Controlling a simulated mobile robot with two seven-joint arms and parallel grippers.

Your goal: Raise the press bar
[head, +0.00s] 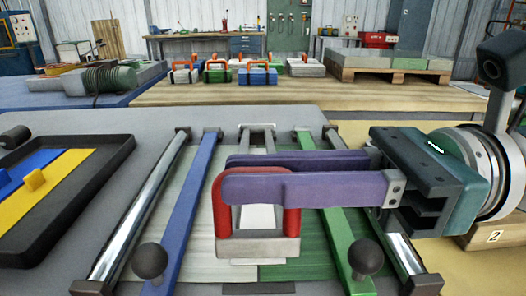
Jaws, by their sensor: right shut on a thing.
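A red arched handle (292,215) stands on a short grey block (258,247) in the middle of the head view, over the flat pale and green sheets. I take this to be the press bar's handle; how far the bar extends is unclear. My right gripper (232,174) comes in from the right with its purple fingers shut on the handle, one finger in front and one behind. I cannot tell whether the block touches the sheets. My left gripper is not in view.
A blue bar (188,205) and a green bar (342,228), with black knobs, flank the handle, with chrome rails outside. A black tray (98,172) with blue and yellow pieces lies left. Behind, a wooden table (200,95) holds orange-handled blocks.

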